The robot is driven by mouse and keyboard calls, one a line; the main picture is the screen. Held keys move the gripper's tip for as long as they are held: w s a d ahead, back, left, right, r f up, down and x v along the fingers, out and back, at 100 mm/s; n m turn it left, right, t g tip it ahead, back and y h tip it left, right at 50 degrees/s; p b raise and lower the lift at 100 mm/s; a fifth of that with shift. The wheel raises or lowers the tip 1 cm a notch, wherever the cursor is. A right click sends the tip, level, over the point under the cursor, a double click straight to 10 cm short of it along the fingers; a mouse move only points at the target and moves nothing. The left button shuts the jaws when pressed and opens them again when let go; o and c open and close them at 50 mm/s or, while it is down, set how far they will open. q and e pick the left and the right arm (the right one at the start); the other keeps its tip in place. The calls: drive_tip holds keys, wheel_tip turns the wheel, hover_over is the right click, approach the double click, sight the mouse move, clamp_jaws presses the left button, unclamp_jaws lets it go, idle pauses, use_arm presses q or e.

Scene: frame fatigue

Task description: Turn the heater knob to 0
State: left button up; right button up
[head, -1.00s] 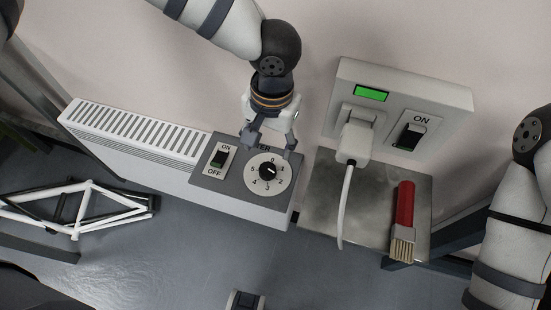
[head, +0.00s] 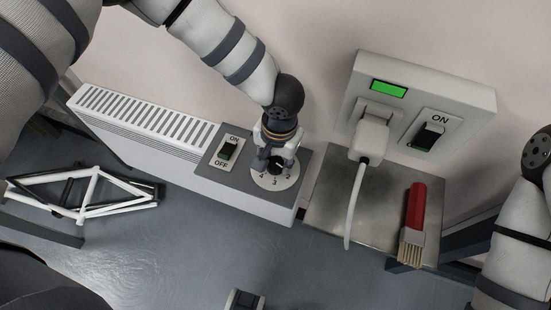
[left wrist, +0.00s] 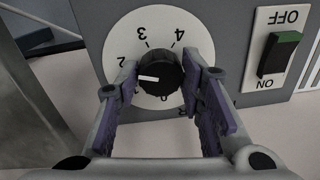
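The black heater knob (left wrist: 160,74) sits on a white numbered dial (left wrist: 150,25) on the grey panel of the white heater (head: 130,122). In the left wrist view, its white pointer faces left, roughly toward 1 or 2; the 0 is below the knob, partly hidden. My left gripper (head: 275,162) is over the dial, its fingers open on either side of the knob. It also shows in the left wrist view (left wrist: 158,70). I cannot tell whether the fingers touch the knob. In the head view the gripper hides much of the dial.
An ON/OFF rocker switch (head: 228,150) is beside the dial. A wall socket holds a white plug (head: 369,139) with a cord hanging over a metal shelf (head: 325,200). A red-handled brush (head: 414,215) lies there. A bicycle frame (head: 85,195) is at left.

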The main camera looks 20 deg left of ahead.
use_arm(q)
drive_tip(key=shift+n, duration=0.4)
drive_tip(key=n, duration=0.5)
drive_tip(key=shift+d, duration=0.1)
drive_tip(key=n, duration=0.5)
drive_tip(key=shift+w+p, duration=0.1)
drive_tip(key=shift+p, duration=0.2)
drive_tip(key=n, duration=0.5)
drive_tip(key=shift+n+g+p, duration=0.3)
drive_tip(key=shift+n, duration=0.1)
drive_tip(key=shift+w+n+h+p, duration=0.1)
drive_tip(key=shift+n+h+p, duration=0.25)
drive_tip(key=shift+n, duration=2.15)
use_arm(e)
drive_tip(key=shift+w+r+t, duration=0.3)
drive_tip(key=shift+w+r, duration=0.6)
drive_tip(key=shift+r, duration=0.1)
use_arm(q)
drive_tip(key=o, duration=1.2)
drive_tip(key=shift+c, duration=0.2)
